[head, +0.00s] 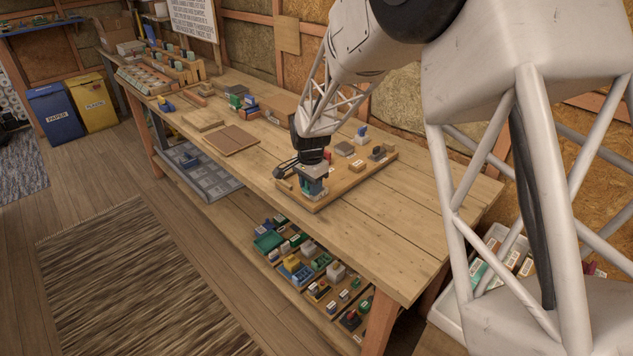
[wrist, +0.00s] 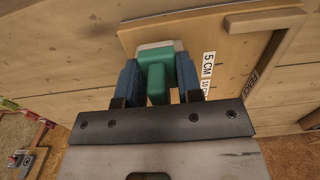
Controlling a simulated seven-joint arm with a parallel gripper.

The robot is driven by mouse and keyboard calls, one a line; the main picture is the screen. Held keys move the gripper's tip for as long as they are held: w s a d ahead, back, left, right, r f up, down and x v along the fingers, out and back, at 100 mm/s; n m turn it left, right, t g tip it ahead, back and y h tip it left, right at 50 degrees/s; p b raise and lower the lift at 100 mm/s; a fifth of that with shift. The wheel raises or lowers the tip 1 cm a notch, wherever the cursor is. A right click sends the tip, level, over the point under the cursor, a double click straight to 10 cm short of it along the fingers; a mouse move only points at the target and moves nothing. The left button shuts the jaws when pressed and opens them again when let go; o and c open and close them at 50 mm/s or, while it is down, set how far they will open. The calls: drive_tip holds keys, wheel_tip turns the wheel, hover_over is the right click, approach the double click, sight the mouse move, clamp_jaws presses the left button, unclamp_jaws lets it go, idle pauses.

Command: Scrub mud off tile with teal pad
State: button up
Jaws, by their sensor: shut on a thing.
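My gripper (head: 314,186) is over the near left part of a wooden board (head: 335,192) on the workbench. In the wrist view, its blue fingers (wrist: 158,85) are shut on the teal pad (wrist: 157,62) by its narrow green grip, and a pale edge shows at the pad's far side. The pad is low at the board; I cannot tell if it touches it. A flat brown tile (head: 232,140) lies on the bench to the left of the board. I cannot make out mud on it at this size.
Several small blocks, including a grey one (head: 345,148), stand on the board's far side. A dark round object with a cord (head: 286,168) lies left of my gripper. More blocks (head: 237,101) sit behind the tile. The bench (head: 400,225) is clear at front right.

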drive_tip(key=shift+s+a+r, duration=0.1)
drive_tip(key=shift+s+a, duration=0.25)
drive_tip(key=shift+a, duration=0.05)
drive_tip(key=shift+r, duration=3.95)
drive_tip(key=shift+f, duration=0.15)
